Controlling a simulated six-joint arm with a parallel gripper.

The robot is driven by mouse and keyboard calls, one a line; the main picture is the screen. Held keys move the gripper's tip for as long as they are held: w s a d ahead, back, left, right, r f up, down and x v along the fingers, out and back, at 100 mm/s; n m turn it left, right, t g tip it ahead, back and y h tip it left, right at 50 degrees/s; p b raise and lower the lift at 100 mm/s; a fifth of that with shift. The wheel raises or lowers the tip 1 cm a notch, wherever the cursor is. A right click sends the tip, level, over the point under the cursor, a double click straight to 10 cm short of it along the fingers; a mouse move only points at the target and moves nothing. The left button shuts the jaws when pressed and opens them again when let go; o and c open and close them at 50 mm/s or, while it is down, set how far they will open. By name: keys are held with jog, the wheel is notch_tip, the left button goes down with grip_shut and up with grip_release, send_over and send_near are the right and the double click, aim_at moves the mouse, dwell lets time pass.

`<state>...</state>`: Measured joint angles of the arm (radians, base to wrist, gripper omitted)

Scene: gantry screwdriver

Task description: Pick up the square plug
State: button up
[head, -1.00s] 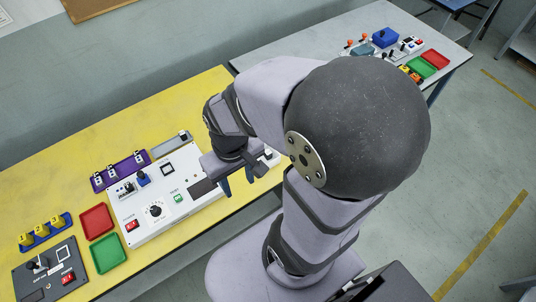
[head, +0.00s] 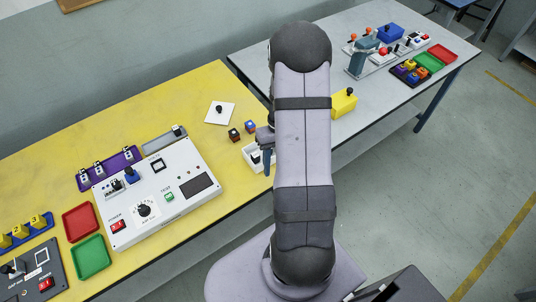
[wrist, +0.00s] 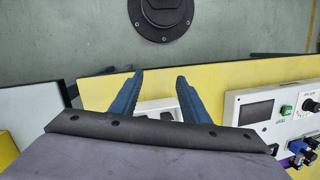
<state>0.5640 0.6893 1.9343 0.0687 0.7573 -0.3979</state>
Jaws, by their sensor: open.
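My gripper (wrist: 160,82) is open, with nothing visible between its two blue fingers in the wrist view. In the head view it is mostly hidden behind my arm, with one blue finger showing beside a small white box (head: 251,155) at the table's front edge. The box shows below the fingers in the wrist view (wrist: 150,105), with dark pieces in it. Two small dark cubes, one with a green and red face (head: 234,135) and one blue (head: 250,126), sit behind the box. I cannot tell which piece is the square plug.
A white square plate (head: 213,117) with a black knob lies further back. A white control panel (head: 185,158) stands left on the yellow table (head: 190,95). A yellow block (head: 344,106) with a black knob sits on the grey table at right. Red and green trays lie at far left.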

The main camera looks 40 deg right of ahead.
jog(key=w+d+r+n, duration=0.1)
jog(key=w+n, duration=0.2)
jog(key=n, duration=0.2)
jog(key=w+d+r+n+t, duration=0.1)
jog(key=w+d+n, duration=0.1)
jog(key=n, duration=0.3)
jog(key=w+d+r+n+t, duration=0.1)
jog(key=w+r+n, duration=0.1)
jog(key=w+n, duration=0.3)
jog(key=shift+d+n+h, duration=0.25)
jog(key=shift+n+h, duration=0.05)
jog(key=shift+n, duration=0.2)
jog(key=n, duration=0.4)
jog(key=shift+s+n, duration=0.1)
jog(key=shift+n, duration=0.2)
jog(key=shift+a+f+p, duration=0.15)
jog(key=shift+f+p, duration=0.4)
jog(key=shift+f, duration=0.35)
jog(key=shift+a+f+p, duration=0.1)
jog(key=shift+f+p, duration=0.4)
jog(key=shift+f, duration=0.35)
jog(key=shift+a+f+p, duration=0.15)
jog(key=shift+f+p, duration=0.55)
jog(key=shift+f, duration=1.25)
grip_shut()
